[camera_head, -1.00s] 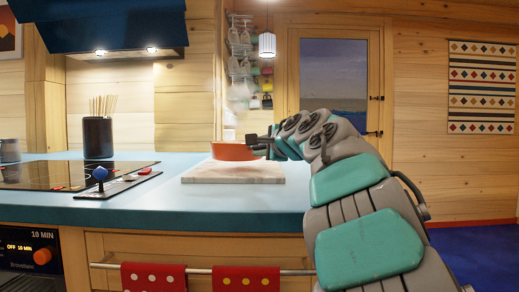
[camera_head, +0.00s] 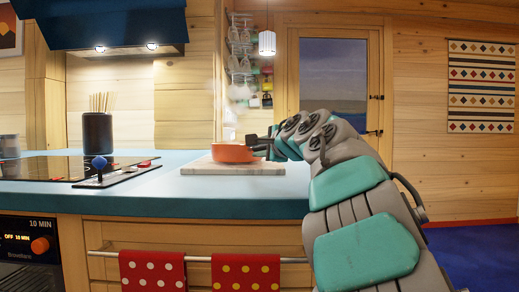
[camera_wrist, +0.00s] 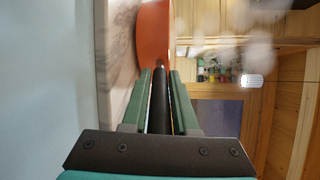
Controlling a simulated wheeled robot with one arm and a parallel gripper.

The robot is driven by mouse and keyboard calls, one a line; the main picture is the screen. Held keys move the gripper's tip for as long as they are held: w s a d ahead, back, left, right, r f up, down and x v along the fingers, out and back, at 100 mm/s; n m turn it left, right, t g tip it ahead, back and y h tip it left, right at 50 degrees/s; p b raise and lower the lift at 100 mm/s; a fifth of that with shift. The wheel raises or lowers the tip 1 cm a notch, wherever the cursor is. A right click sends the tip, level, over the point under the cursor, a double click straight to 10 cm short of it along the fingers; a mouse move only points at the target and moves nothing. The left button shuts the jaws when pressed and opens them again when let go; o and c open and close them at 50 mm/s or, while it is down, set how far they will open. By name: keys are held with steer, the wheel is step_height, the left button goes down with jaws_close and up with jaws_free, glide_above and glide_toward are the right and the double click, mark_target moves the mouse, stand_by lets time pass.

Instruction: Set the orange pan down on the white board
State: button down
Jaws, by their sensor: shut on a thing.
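The orange pan (camera_head: 232,154) is upright and level at the white board (camera_head: 232,169), with faint steam above it. Its base shows against the board's top; I cannot tell whether it touches or hangs just above. My gripper (camera_head: 262,143) is at the pan's right, shut on the dark handle. In the wrist view the jaws (camera_wrist: 160,85) grip the black handle along its length. The pan's orange side (camera_wrist: 153,35) is beyond the fingertips, and the pale marbled board (camera_wrist: 118,45) is just left of it. The pan's inside is hidden.
The board lies on a blue counter (camera_head: 210,203). Left of it are a black hob (camera_head: 50,167), a knob panel with a blue-topped lever (camera_head: 99,164) and a black utensil pot (camera_head: 98,133). Red dotted towels (camera_head: 152,272) hang on the front rail. The counter before the board is clear.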

steer(key=shift+f+b, duration=0.2)
steer(key=shift+b, duration=0.15)
steer(key=c, duration=1)
jaws_free()
steer(key=shift+r, duration=0.1)
steer(key=shift+c, duration=0.2)
steer(key=o, duration=0.4)
steer(key=shift+o, duration=0.2)
steer(key=shift+f, duration=0.2)
